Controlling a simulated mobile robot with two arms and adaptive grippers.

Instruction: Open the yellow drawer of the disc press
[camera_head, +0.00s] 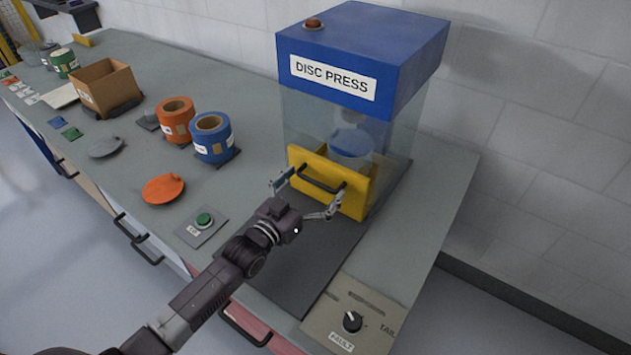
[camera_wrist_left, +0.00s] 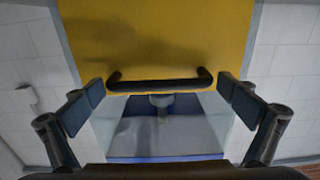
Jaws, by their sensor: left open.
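The disc press (camera_head: 345,60) is a blue-topped machine with clear walls at the back right of the bench. Its yellow drawer (camera_head: 354,205) is at the front bottom, with a black bar handle (camera_head: 322,181). In the left wrist view the handle (camera_wrist_left: 160,85) lies between the open fingers, against the yellow front (camera_wrist_left: 160,35). Contact with it cannot be told. My right gripper is not in view.
A green button (camera_head: 204,219) sits left of my arm, and a fault knob panel (camera_head: 352,321) is at the front right. A dark mat lies before the drawer.

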